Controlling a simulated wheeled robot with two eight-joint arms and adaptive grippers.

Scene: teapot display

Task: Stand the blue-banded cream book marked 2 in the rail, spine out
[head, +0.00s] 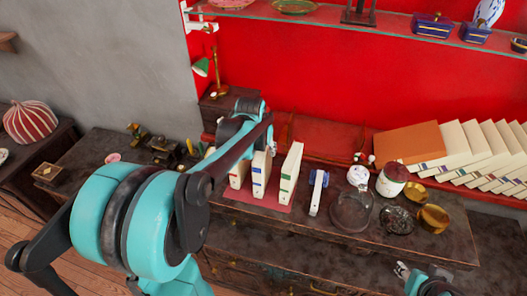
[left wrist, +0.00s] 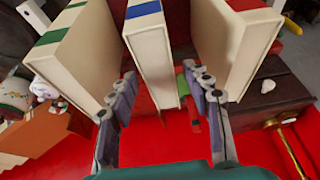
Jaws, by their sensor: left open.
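The blue-banded cream book (head: 260,173) stands upright between a red-banded cream book (head: 238,174) and a green-banded cream book (head: 290,173). All three stand on a red base (head: 270,205) on the dark cabinet. In the left wrist view the blue-banded book (left wrist: 150,45) is in the middle. My left gripper (left wrist: 167,85) is open, with one finger on each side of this book; I cannot tell whether either finger touches it. In the head view my arm partly hides the books' far ends. My right arm shows at the lower right, its jaws unclear. No number is readable.
A blue and white object (head: 318,190), a glass dome (head: 352,210), a jar (head: 391,180) and brass bowls (head: 433,218) stand to the right. A row of leaning cream books (head: 460,145) stands behind them. A glass shelf (head: 340,20) runs above.

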